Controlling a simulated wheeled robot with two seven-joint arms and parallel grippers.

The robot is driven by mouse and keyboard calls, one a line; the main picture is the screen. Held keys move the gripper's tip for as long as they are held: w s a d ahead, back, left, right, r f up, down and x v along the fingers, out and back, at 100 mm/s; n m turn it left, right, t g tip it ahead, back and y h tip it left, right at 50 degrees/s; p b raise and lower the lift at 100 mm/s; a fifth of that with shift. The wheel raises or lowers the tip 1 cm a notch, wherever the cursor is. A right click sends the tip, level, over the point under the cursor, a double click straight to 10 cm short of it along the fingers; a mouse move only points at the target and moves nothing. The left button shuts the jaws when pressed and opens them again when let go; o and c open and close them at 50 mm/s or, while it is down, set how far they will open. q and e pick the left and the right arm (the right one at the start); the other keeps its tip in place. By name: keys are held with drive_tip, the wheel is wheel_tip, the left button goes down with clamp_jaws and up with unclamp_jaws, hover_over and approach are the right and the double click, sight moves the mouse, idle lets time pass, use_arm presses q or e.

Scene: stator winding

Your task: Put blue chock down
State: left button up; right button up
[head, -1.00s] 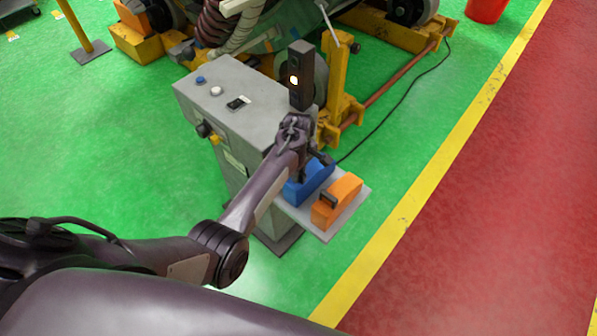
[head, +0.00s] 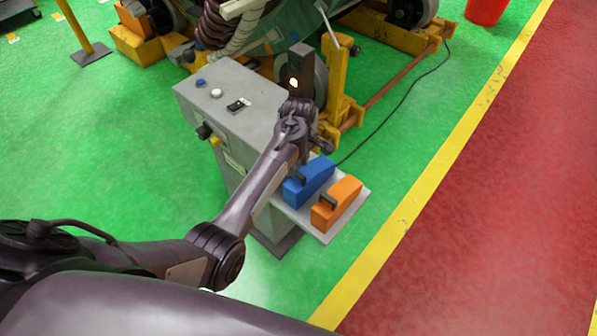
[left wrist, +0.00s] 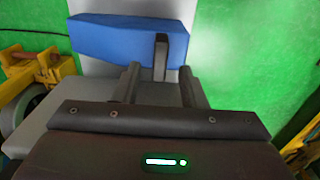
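The blue chock (head: 312,183) rests on the light grey shelf (head: 325,235) on the side of the grey control cabinet, beside the orange chock (head: 338,204). In the left wrist view the blue chock (left wrist: 115,38) lies ahead of the fingers, with its dark handle (left wrist: 161,57) facing me. My left gripper (head: 308,160) is just above and behind the blue chock. Its fingers (left wrist: 159,82) are apart, with the handle lined up between their tips, and they do not grip it. My right gripper is out of view.
Yellow machine frames (head: 338,85) stand behind. A black cable (head: 400,95) runs over the green floor. Open floor lies right of the shelf.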

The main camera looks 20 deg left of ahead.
use_arm(q)
wheel_tip(320, 180, up, 7)
idle(0.3)
drive_tip(key=shift+s+f, duration=0.1)
drive_tip(key=shift+f, duration=0.05)
